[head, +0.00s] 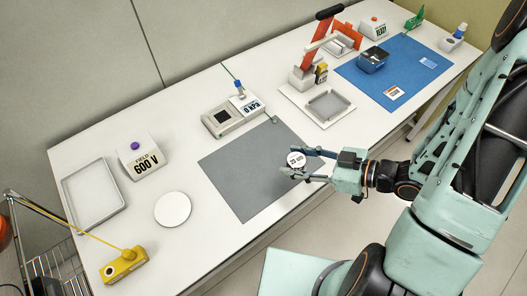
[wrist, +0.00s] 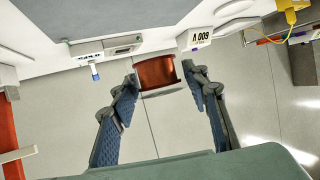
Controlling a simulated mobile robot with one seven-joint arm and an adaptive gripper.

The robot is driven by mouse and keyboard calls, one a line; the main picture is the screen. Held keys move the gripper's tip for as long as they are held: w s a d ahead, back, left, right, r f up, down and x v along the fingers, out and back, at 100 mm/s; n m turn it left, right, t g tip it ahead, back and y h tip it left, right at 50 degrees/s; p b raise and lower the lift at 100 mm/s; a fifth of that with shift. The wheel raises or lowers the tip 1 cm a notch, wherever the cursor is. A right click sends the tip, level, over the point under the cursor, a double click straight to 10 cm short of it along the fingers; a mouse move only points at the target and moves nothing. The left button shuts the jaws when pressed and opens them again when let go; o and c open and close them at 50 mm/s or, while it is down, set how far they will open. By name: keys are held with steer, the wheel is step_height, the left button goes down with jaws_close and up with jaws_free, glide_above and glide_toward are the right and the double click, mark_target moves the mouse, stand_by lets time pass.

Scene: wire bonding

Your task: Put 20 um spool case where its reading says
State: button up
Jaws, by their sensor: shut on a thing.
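The 20 um spool case (head: 296,159) is a small round case with a white, dark-lettered top in the head view; the print is too small to read surely. In the wrist view its copper-brown side (wrist: 157,72) shows between the fingertips. My gripper (head: 304,164) is shut on it, near the front edge of the grey mat (head: 236,182). It appears held above the table, its height hard to judge. A white field meter (head: 139,157) reads 600 V. A grey instrument (head: 232,116) beside a blue-topped part has a label that looks like 0 kPa.
A pale tray (head: 93,192) and a white disc (head: 172,209) lie at left, with a yellow corded device (head: 123,265) in front. A grey tray (head: 328,105) stands by the orange-armed machine (head: 322,45).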

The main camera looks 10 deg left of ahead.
steer(key=s+a+r+n+g+p, duration=0.1)
steer(key=s+a+r+g, duration=0.1)
steer(key=s+a, duration=0.3)
steer(key=b, duration=1.6)
glide_above(261, 163)
steer(key=f, duration=0.9)
steer(key=shift+s+d+f, duration=0.2)
steer(key=shift+s+f, duration=0.1)
steer(key=f+b, duration=0.2)
steer(key=b, duration=0.1)
steer(key=f+b, duration=0.1)
steer(key=f, duration=0.1)
steer(key=shift+w+a, duration=0.15)
steer(key=shift+w, duration=0.2)
steer(key=shift+r, duration=0.1)
steer(key=o, duration=1.3)
